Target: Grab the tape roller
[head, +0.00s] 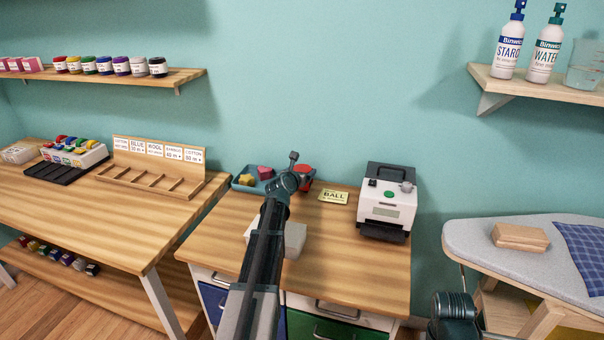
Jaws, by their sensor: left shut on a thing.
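My left gripper (298,178) is over the back of the wooden drawer table, beside the blue tray's right end. It is shut on a red, rounded thing with a dark part, which looks to be the tape roller (304,169). My own wrist and fingers hide much of it, and I cannot tell whether it is clear of the table. My right gripper is not in view; only a dark part of that arm shows at the lower right.
The blue tray (240,186) holds yellow and pink-red pieces. A white block (295,240) lies partly behind my left arm. A yellow BALL card (334,196) and a white label printer (388,200) stand to the right. An ironing board (470,240) is farther right.

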